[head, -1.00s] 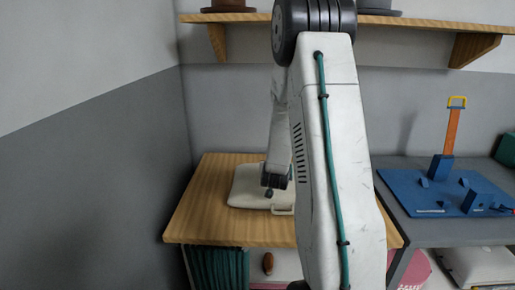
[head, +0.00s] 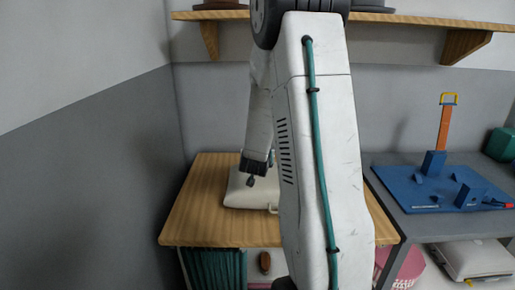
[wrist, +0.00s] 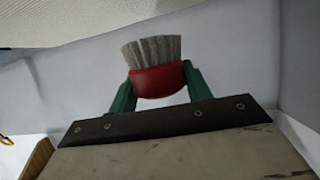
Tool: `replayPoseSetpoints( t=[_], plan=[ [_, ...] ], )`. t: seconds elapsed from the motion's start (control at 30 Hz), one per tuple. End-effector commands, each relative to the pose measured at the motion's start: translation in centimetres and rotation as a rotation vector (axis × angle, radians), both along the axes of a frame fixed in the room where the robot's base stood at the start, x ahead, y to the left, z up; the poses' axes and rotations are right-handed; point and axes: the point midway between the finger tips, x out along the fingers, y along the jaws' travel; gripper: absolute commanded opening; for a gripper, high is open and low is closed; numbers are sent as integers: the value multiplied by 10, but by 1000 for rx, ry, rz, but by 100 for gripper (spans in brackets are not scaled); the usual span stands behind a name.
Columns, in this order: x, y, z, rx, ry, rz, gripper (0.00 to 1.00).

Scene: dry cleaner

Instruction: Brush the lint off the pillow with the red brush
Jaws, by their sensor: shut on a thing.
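The pillow (head: 239,190) is a cream cushion lying on the wooden table, partly hidden behind my arm in the head view. A pale woven surface at the top left of the wrist view (wrist: 70,18) looks like its cover. My gripper (wrist: 158,75) has green fingers, shut on the red brush (wrist: 157,83). The brush's grey bristles point up in the wrist view, with a gap in the picture between them and the pale surface. In the head view, the dark wrist end of my arm is over the pillow; the brush is hidden there. I cannot make out any lint.
The wooden table (head: 188,222) has bare room left of the pillow. A grey counter (head: 408,225) at right holds a blue board (head: 416,198) with an orange post (head: 443,128) and a small red thing (head: 507,205). A wooden shelf (head: 400,24) hangs above; a wall stands at left.

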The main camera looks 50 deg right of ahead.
Motion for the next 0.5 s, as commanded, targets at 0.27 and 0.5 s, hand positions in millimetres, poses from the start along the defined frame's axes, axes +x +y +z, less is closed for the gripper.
replayPoseSetpoints(
  t=[0.27,0.5],
  plan=[
    [-1,-2,26,-2,-4,-3,21],
    [-1,-2,35,-1,-2,-4,21]
  ],
)
